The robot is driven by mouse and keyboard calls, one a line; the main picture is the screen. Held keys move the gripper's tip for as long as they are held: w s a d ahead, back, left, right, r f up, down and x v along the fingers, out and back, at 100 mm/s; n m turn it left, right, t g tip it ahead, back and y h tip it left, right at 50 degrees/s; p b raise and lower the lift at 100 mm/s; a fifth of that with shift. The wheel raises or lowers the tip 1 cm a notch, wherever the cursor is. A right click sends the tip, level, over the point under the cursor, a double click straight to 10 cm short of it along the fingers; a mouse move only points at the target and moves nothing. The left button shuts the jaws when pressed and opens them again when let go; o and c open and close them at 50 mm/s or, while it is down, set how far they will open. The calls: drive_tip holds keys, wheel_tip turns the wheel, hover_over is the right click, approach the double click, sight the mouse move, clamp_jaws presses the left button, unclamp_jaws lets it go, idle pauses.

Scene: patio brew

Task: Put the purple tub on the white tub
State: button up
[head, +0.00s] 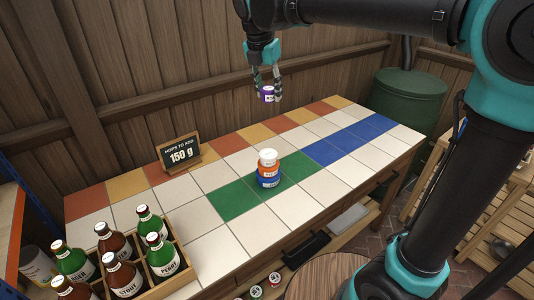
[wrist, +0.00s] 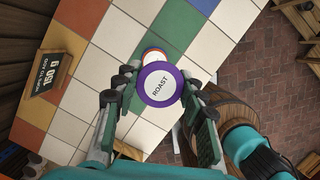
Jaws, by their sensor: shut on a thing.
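The purple tub (head: 268,94) is held in my gripper (head: 266,88), high above the tiled counter. In the wrist view, the purple tub (wrist: 160,85) shows its white lid marked ROAST between the fingers of my gripper (wrist: 160,98). The white tub (head: 268,155) is the top of a stack on the green tiles. Under it are an orange tub (head: 268,167) and a blue tub (head: 268,179). My gripper and the purple tub are well above the stack and apart from it. In the wrist view the purple tub hides most of the stack.
A small sign (head: 179,154) reading 150 g stands at the counter's back left. A wooden crate (head: 178,275) of several bottles is at the front left. A green barrel (head: 405,105) stands beyond the right end. Tiles around the stack are clear.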

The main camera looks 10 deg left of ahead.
sight(270, 152)
wheel_tip(270, 152, down, 20)
drive_tip(key=shift+r, duration=0.15)
idle(0.3)
drive_tip(key=o, duration=1.1)
drive_tip(key=shift+o, duration=0.2)
